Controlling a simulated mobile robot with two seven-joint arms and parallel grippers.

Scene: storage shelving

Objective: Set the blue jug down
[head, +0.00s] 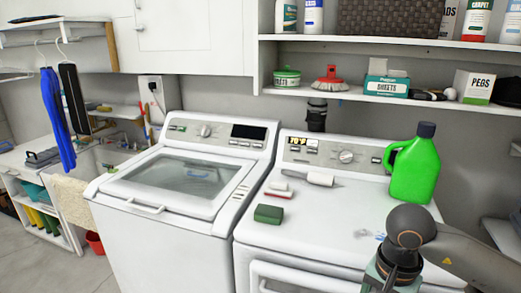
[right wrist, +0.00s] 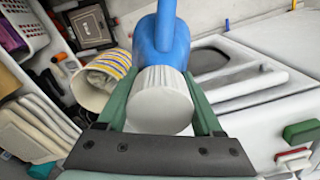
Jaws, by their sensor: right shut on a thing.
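The blue jug (right wrist: 165,35) shows in the right wrist view with its white cap (right wrist: 160,103) toward the camera. My right gripper (right wrist: 160,75) is shut on the jug near its cap, with a green finger on either side. The jug is out of the head view, and its base is hidden in the wrist view, so I cannot tell whether it touches anything. In the head view, only my right arm and part of its wrist show at the lower right. My left gripper is not in view.
A green jug (head: 415,170) stands at the right back of the dryer top (head: 330,225). A green sponge (head: 269,214), a red-and-white brush (head: 279,190) and a white roller (head: 318,178) lie on its left part. The front middle is clear. A stocked shelf (head: 390,99) hangs above.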

